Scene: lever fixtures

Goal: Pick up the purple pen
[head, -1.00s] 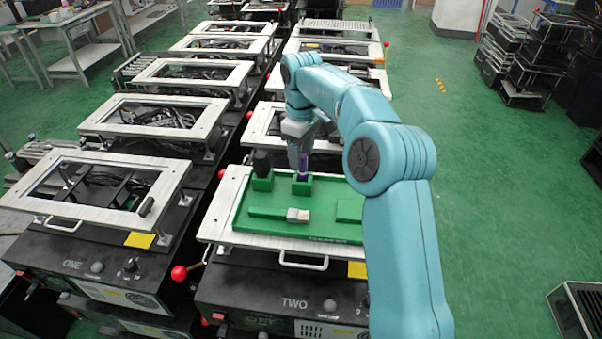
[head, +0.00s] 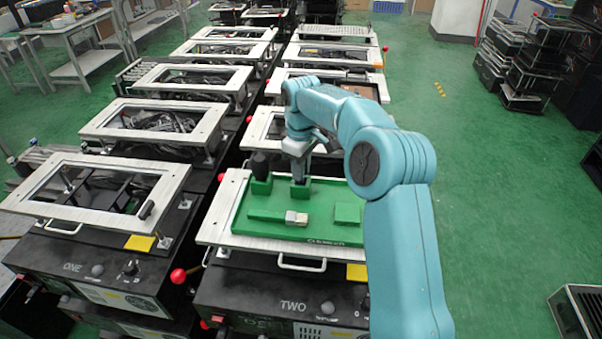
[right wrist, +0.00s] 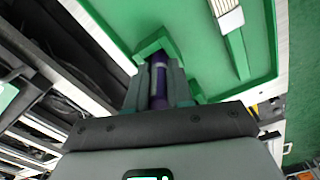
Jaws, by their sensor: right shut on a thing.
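The purple pen (right wrist: 158,84) stands in a green holder block (right wrist: 155,42) in the right wrist view, between the two fingers of my right gripper (right wrist: 159,82). The gripper is shut on it. In the head view my right gripper (head: 299,165) points down over the holder block (head: 301,188) at the back of the green tray (head: 240,219). The pen is mostly hidden there by the gripper. Whether its lower end is still inside the holder I cannot tell. My left gripper is not in view.
A dark object (head: 260,163) stands in another green block just left of the gripper. A brush-like piece (head: 296,217) lies on a green rest at the tray's front, with a green block (head: 347,213) to its right. White-framed fixtures stand around.

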